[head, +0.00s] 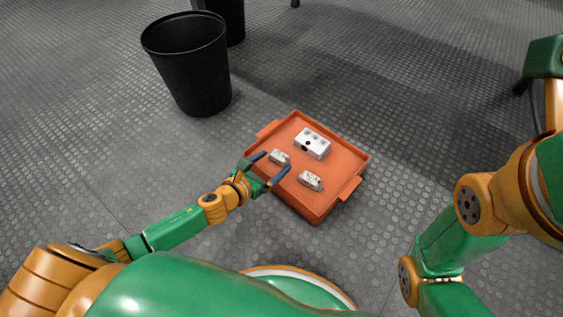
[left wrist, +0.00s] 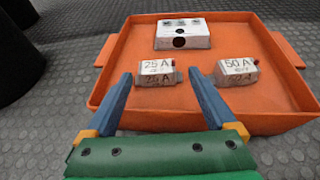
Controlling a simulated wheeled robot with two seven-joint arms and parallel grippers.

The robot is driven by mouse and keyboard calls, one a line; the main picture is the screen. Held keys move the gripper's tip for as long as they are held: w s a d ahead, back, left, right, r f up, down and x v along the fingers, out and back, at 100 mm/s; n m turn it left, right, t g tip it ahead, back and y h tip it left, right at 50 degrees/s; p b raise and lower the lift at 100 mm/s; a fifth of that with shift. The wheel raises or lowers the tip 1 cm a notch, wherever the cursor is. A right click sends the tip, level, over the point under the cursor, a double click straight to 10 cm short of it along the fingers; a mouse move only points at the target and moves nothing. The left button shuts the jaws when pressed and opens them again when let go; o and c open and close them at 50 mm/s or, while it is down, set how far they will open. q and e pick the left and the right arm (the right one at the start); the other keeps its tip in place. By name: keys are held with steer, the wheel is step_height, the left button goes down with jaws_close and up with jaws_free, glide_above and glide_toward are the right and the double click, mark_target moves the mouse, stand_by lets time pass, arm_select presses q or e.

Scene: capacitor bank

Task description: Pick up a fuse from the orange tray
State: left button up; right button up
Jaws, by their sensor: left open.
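The orange tray (head: 345,163) lies on the floor in the head view; its rim also shows in the left wrist view (left wrist: 110,62). On it are two small white fuses. One is marked 25 A (left wrist: 157,73) and shows at the left in the head view (head: 279,157). The other is marked 50 A (left wrist: 237,72) and lies to the right in the head view (head: 310,181). My left gripper (head: 273,164) is open and empty at the tray's near left edge. In the left wrist view its fingertips (left wrist: 161,77) flank the 25 A fuse from the near side.
A white box with a dark round hole (head: 312,143) sits farther back on the tray. A black bin (head: 190,65) stands on the floor at the back left, with another dark bin (head: 228,18) behind it. The floor around the tray's right is clear.

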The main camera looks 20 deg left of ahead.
mark_target(278, 156)
arm_select(q)
steer(key=b+x, duration=0.1)
steer(key=x, duration=0.1)
steer(key=b+x, duration=0.1)
steer(key=x, duration=0.1)
steer(key=shift+w+a+f+b, duration=0.15)
steer(key=shift+w+f+b, duration=0.05)
steer(key=shift+w+b, duration=0.15)
steer(key=shift+r, duration=0.1)
steer(key=shift+c, duration=0.4)
jaws_close()
steer(key=shift+r, duration=0.15)
